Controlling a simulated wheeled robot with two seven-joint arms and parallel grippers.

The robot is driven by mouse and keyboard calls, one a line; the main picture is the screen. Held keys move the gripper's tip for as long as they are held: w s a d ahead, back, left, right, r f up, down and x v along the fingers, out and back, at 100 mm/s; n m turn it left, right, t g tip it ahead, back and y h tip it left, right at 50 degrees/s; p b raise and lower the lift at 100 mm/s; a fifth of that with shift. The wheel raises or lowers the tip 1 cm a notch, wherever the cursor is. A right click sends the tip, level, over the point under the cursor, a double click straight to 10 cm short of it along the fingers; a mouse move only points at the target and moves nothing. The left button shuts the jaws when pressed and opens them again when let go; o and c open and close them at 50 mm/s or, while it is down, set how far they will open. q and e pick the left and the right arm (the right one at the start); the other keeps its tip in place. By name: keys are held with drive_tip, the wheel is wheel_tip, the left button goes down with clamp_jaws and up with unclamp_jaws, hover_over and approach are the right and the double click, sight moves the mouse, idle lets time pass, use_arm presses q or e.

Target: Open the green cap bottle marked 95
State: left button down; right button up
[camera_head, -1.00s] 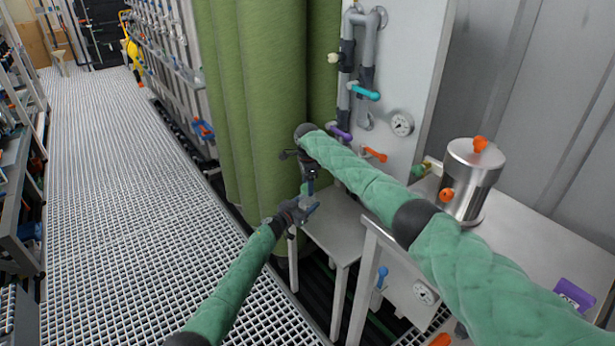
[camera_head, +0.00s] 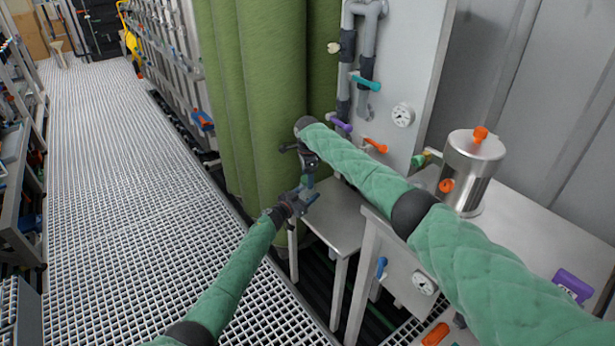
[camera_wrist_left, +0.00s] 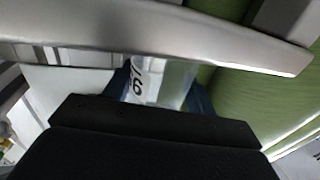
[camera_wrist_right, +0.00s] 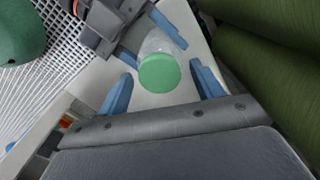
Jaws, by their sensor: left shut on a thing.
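The bottle (camera_wrist_right: 158,44) is clear with a green cap (camera_wrist_right: 160,73). In the left wrist view its white label (camera_wrist_left: 140,82) shows part of a number, with a 9 readable. My left gripper (camera_head: 306,193) is shut around the bottle's body; it also shows in the right wrist view, grey with blue fingers. My right gripper (camera_wrist_right: 162,88) is open, its blue fingers on either side of the green cap with gaps showing. In the head view my right gripper (camera_head: 310,167) is just above the left one, and the bottle is small and mostly hidden between them.
A small grey table (camera_head: 335,212) stands below the grippers. Large green cylinders (camera_head: 270,110) rise close behind. A steel vessel (camera_head: 474,170) with orange knobs and a purple box (camera_head: 573,286) are on the bench at right. The grated floor (camera_head: 120,200) at left is clear.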

drive_tip(key=shift+r, duration=2.25)
use_arm(q)
drive_tip(key=shift+c, duration=2.1)
unclamp_jaws()
drive_tip(key=shift+a, duration=0.1)
